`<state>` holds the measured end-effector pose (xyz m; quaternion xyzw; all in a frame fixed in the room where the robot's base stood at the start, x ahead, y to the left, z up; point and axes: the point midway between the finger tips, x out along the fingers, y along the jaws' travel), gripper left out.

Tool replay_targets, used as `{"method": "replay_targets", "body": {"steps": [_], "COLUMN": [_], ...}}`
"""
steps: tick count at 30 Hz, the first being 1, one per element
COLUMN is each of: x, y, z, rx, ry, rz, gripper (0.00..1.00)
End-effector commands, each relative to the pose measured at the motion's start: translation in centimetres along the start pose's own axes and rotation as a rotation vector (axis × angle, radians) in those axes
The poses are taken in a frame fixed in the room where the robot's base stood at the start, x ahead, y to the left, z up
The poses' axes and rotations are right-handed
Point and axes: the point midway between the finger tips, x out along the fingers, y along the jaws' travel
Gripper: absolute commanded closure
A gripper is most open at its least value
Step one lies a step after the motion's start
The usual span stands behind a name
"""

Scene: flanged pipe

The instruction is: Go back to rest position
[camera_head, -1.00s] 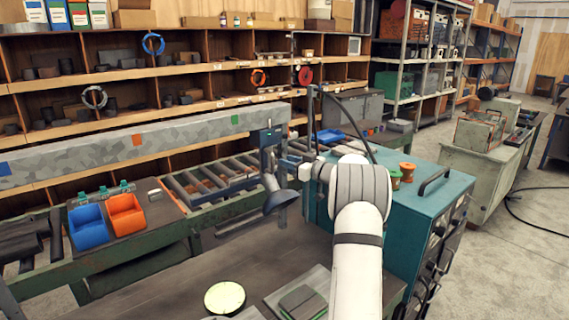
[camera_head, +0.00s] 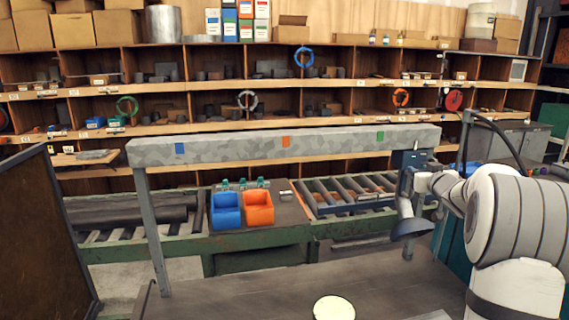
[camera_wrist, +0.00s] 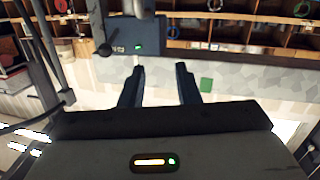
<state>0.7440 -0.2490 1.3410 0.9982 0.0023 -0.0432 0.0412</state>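My gripper shows in the wrist view (camera_wrist: 160,85) with its two dark fingers apart and nothing between them. In the head view my white arm is at the right, and its end is close beside a dark box with a grey part that flares at its lower end (camera_head: 410,228), perhaps the flanged pipe. The fingers cannot be made out there. The dark box (camera_wrist: 125,35) with a small green light is ahead of the fingers in the wrist view. Whether the gripper touches anything is not clear.
A grey mottled beam (camera_head: 330,140) on a post crosses above the dark bench (camera_head: 250,300). A blue bin (camera_head: 225,210) and an orange bin (camera_head: 258,207) stand beside a roller conveyor (camera_head: 350,195). A pale disc (camera_head: 334,308) lies on the bench. A dark panel (camera_head: 45,240) stands left.

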Motion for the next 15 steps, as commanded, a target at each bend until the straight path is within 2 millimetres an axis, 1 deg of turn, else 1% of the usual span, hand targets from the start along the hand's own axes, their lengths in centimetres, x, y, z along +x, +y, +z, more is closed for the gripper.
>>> {"method": "replay_targets", "body": {"steps": [1,4,7,11,14,15], "x": [-1.0,-3.2,-5.9,-10.0,-13.6,-15.1], "y": [-1.2,-3.0,-4.8,-7.5,-9.8,-10.7], "z": [-0.4,-0.6,-0.1,1.4,3.0,3.8], "rx": [-0.002,-0.002,0.004,0.015,0.025,0.028], "ry": [-0.025,-0.091,-0.171,-0.294,-0.398,-0.441], "rz": [0.036,0.108,0.168,0.222,0.243,0.252], "gripper": [0.71,0.71,0.71,0.71,0.71,0.71]}}
